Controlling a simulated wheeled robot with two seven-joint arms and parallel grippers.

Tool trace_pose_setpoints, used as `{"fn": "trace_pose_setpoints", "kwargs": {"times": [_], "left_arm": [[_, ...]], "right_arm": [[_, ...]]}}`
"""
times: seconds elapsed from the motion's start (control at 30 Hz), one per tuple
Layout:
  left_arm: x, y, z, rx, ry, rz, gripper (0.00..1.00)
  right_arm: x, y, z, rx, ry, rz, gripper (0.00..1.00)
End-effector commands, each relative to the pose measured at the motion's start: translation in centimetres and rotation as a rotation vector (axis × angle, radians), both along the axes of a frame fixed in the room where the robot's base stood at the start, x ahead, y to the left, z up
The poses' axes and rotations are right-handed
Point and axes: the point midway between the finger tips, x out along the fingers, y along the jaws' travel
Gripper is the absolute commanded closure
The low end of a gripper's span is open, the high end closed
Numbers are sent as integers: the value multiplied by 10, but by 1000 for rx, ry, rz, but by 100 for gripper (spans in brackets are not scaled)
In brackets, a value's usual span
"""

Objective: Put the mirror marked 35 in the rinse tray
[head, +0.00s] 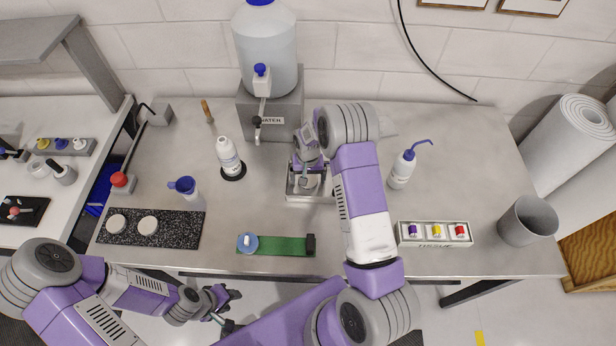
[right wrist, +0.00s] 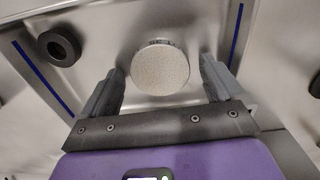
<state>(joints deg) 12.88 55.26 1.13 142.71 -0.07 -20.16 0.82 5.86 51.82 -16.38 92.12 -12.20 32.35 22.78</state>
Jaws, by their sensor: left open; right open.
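A round pale speckled disc (right wrist: 160,68) lies in the steel rinse tray (head: 318,199), between the spread fingers of my right gripper (right wrist: 160,82). The fingers are open and a gap shows on both sides of the disc. In the head view my right gripper (head: 307,166) is low over the tray and hides part of it. Two more pale discs, left (head: 116,222) and right (head: 148,226), lie on a black speckled slab (head: 178,230). My left gripper (head: 222,300) is open and empty, in front of the table's edge.
A black ring (right wrist: 59,47) lies in the tray. A water tank (head: 268,50) stands behind.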

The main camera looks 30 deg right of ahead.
Motion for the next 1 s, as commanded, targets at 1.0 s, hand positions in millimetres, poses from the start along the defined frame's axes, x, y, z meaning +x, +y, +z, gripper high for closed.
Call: {"fn": "trace_pose_setpoints", "kwargs": {"times": [1.0], "left_arm": [[0, 0, -3, 0, 0, 0, 57]], "right_arm": [[0, 0, 124, 0, 0, 0, 5]]}}
